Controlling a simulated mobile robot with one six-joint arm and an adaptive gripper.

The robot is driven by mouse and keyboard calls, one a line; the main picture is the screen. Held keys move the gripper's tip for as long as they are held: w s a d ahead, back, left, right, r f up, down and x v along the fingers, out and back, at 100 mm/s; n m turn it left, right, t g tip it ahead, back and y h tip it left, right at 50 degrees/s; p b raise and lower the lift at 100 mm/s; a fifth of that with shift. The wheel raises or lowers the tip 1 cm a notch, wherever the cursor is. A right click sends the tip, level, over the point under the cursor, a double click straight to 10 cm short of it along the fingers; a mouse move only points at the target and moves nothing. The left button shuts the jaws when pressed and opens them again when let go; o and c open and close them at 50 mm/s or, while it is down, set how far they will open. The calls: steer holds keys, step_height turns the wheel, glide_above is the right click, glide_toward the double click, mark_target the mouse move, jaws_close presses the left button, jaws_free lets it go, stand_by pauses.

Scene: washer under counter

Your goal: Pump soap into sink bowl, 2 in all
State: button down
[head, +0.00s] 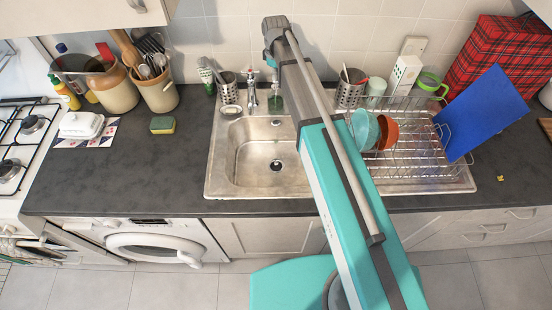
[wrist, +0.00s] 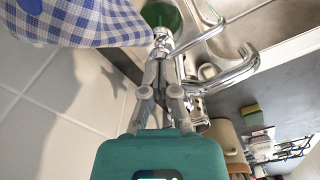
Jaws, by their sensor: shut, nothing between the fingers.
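The soap dispenser (head: 275,103) is a small green bottle with a metal pump top, standing behind the sink beside the tap. In the wrist view the green bottle (wrist: 158,14) is at the top, its metal pump head just ahead of my fingertips. My gripper (wrist: 161,56) is shut and empty, its tips at or very near the pump head; I cannot tell if they touch. In the head view the fingers are hidden or too small to make out. The steel sink bowl (head: 250,160) is empty apart from its drain; my arm covers its right edge.
The chrome tap (head: 252,92) stands left of the dispenser and shows close to my fingers (wrist: 235,68). A checked cloth (wrist: 80,22) hangs at the wrist view's upper left. A dish rack (head: 425,165) with bowls and a blue board (head: 484,112) stands right of my arm.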

stand_by(0.4)
steer(key=shift+r+p, duration=1.85)
steer(key=shift+p, duration=0.15)
steer(key=shift+f+b, duration=1.8)
steer(key=shift+b, duration=0.05)
steer(key=shift+r+p, duration=1.8)
steer(key=shift+p, duration=0.05)
step_height(320, 180, up, 6)
steer(key=p, duration=0.6)
stand_by(0.4)
